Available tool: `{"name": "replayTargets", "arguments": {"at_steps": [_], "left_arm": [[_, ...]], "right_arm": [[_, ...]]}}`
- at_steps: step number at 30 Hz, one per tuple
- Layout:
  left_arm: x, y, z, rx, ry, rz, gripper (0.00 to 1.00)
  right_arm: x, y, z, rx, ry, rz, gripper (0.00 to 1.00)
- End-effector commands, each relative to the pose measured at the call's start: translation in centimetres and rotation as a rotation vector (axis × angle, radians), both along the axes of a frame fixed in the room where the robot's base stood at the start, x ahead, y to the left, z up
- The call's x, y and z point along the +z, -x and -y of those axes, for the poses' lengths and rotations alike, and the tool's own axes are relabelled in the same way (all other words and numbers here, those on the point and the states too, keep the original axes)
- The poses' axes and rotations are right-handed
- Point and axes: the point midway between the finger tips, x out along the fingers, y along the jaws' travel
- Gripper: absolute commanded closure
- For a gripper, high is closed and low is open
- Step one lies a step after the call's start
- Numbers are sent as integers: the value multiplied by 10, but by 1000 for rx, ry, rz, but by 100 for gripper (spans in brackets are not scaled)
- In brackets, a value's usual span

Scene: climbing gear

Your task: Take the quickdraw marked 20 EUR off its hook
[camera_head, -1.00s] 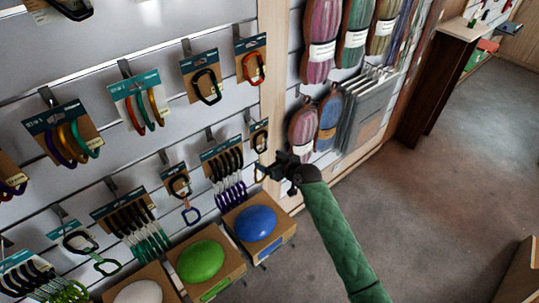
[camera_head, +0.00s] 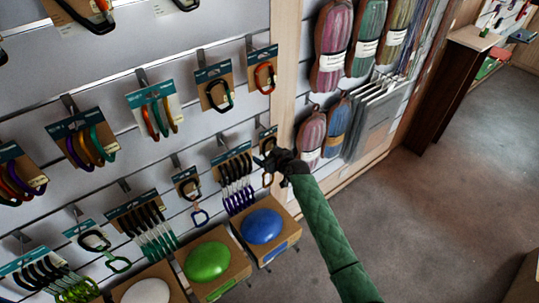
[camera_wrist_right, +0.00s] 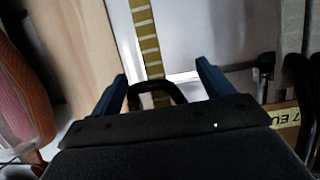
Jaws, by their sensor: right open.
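My right gripper (camera_head: 266,161) is at the lower right end of the hook wall, in front of a small card with a black carabiner (camera_head: 268,142), which it partly covers. In the right wrist view its two blue fingers (camera_wrist_right: 162,86) are apart. A black carabiner loop (camera_wrist_right: 155,88) shows between them, not clamped. No 20 EUR mark is readable. A single quickdraw (camera_head: 187,184) with a black upper and blue lower carabiner hangs to the left; another (camera_head: 93,241) has a green lower one. My left gripper is not in view.
Several bunched quickdraws (camera_head: 236,176) hang just left of the gripper. A blue helmet-like dome (camera_head: 262,226) and a green one (camera_head: 207,260) sit below on boxes. Rope coils (camera_head: 311,134) hang to the right. A yellow label reading "7 EU" (camera_wrist_right: 290,119) is at the wrist view's right.

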Motion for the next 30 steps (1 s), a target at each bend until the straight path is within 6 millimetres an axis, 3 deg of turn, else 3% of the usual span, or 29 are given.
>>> {"name": "replayTargets", "arguments": {"at_steps": [8, 15, 30], "left_arm": [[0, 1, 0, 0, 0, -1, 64], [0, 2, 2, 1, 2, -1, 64], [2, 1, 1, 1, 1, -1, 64]], "right_arm": [[0, -1, -1, 0, 0, 0, 22], [0, -1, -1, 0, 0, 0, 69], [6, -1, -1, 0, -1, 1, 70]]}}
